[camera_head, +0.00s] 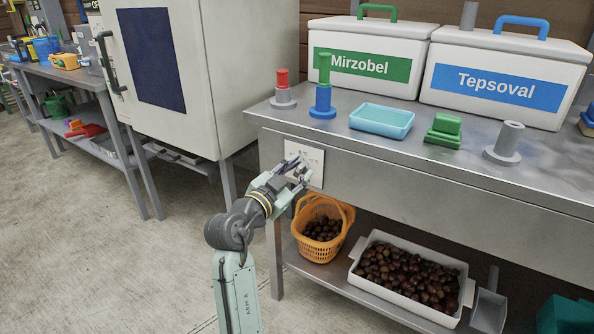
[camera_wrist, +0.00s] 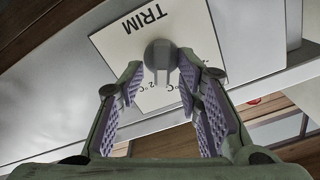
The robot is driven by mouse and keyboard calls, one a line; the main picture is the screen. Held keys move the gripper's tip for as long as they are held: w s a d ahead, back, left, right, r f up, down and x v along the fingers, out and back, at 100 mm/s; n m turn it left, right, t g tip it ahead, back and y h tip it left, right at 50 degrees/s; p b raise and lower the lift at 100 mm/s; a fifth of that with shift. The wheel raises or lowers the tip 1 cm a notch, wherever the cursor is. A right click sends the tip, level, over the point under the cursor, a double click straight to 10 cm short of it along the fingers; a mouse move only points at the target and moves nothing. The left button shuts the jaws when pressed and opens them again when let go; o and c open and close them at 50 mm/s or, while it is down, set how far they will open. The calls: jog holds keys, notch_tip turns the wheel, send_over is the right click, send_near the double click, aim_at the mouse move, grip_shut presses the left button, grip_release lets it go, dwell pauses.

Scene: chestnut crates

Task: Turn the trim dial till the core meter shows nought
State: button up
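A white panel (camera_head: 317,154) is fixed to the front of the metal bench. In the wrist view the panel (camera_wrist: 118,47) carries the word TRIM, upside down, and a round grey dial (camera_wrist: 158,53) with a raised grip bar. My gripper (camera_head: 297,168) is at the panel. In the wrist view my gripper (camera_wrist: 158,75) is open, with one padded finger on each side of the dial and a gap beside it. I cannot tell whether either finger touches it. The dial is hard to make out in the head view. I see no readable core meter in either view.
An orange basket (camera_head: 345,211) and a white tray of chestnuts (camera_head: 366,287) stand on the shelf below. The bench top (camera_head: 402,152) holds several coloured pieces, a light blue tray (camera_head: 382,121) and two white crates. A grey cabinet (camera_head: 245,70) stands left; floor in front is clear.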

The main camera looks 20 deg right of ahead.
jog(key=v, duration=1.1)
jog(key=shift+s+a, duration=0.25)
jog(key=shift+a, duration=0.1)
jog(key=shift+a+r, duration=0.1)
